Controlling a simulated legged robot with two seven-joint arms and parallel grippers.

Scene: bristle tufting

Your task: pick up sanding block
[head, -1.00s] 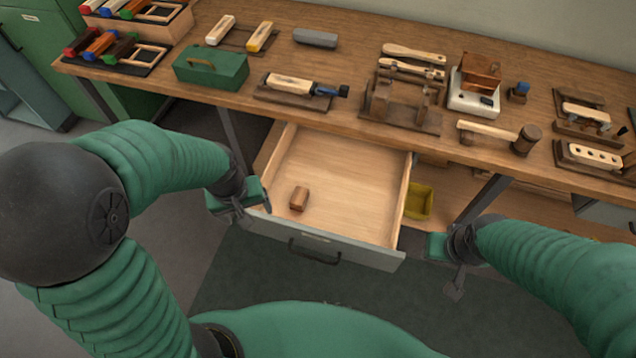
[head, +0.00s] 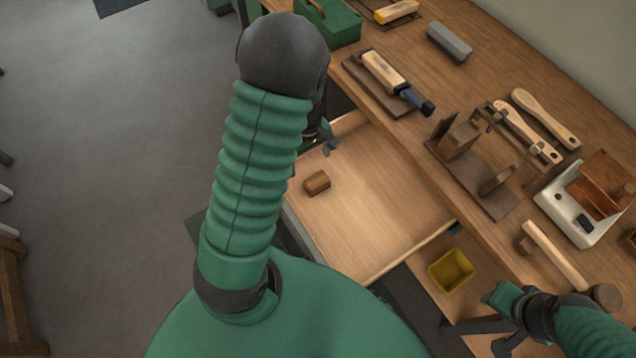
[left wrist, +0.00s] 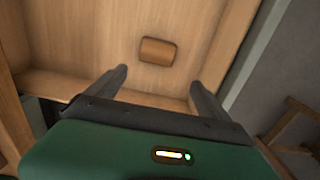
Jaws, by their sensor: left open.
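The sanding block appears to be the small brown wooden block (head: 317,182) lying in the open drawer (head: 375,215), close to its left end. In the left wrist view the block (left wrist: 158,51) lies on the drawer floor, beyond and between my fingertips. My left gripper (head: 328,143) is partly hidden behind my left arm in the head view, at the drawer's upper left corner. In the left wrist view my left gripper (left wrist: 158,84) is open and empty, apart from the block. My right gripper (head: 507,322) is at the lower right; its jaws are unclear.
The drawer walls (left wrist: 228,50) rise around the block. The workbench (head: 480,75) overhangs the drawer's back and carries a grey block (head: 449,42), a brush (head: 395,80), a wooden jig (head: 475,165) and a mallet (head: 560,262). A yellow bin (head: 452,271) sits beside the drawer.

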